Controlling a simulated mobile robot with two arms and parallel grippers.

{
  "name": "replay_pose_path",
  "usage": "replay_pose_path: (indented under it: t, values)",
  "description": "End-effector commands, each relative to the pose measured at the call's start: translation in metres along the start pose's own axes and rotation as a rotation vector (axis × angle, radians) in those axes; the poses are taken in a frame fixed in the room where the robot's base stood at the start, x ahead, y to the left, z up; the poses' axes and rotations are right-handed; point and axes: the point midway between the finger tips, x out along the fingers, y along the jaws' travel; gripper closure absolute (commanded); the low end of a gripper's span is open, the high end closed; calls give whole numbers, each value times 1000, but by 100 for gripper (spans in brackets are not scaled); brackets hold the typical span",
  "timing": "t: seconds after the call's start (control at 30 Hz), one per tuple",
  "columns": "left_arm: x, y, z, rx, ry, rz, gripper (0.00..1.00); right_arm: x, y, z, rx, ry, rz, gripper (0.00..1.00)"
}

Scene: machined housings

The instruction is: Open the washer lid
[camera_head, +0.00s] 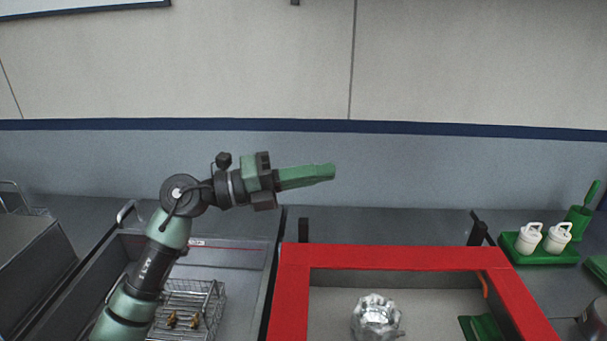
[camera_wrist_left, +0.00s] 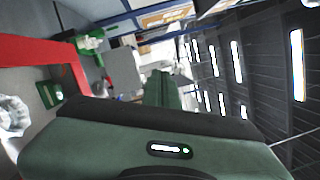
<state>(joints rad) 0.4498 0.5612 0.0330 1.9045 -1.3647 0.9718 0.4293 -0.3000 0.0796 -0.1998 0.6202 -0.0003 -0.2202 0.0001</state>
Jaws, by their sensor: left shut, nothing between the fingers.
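My left gripper (camera_head: 332,171) points right, held in the air above the back edge of the red frame, touching nothing. Its green fingers are shut and empty; they also show in the left wrist view (camera_wrist_left: 163,90). A grey open-topped bin (camera_head: 232,258), perhaps the washer, stands below my left arm. A wire basket (camera_head: 206,294) with small brass-coloured parts is inside it. A dark bar handle (camera_head: 126,212) shows at its back left. I cannot make out which part is the lid. My arm hides some of the bin. My right gripper is not in view.
A red frame (camera_head: 292,285) surrounds a recess with a silvery machined housing (camera_head: 375,316) and a green block (camera_head: 482,328). A green tray (camera_head: 548,256) with two white bottles stands at the right. A grey box (camera_head: 30,255) is at the far left. Air around the gripper is clear.

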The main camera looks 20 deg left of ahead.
Motion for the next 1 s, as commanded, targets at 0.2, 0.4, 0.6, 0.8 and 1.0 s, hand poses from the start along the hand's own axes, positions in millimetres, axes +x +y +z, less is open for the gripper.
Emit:
replay_pose_path:
  t: [0.2,0.4,0.6,0.8,1.0]
  values:
    - [3,0,13,-1,1,0,100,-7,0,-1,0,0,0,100]
    - [3,1,13,0,1,0,100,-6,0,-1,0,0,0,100]
    - [3,1,13,-1,1,0,100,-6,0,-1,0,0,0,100]
    - [3,1,13,-1,1,0,100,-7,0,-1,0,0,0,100]
    - [3,1,13,-1,1,0,100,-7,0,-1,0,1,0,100]
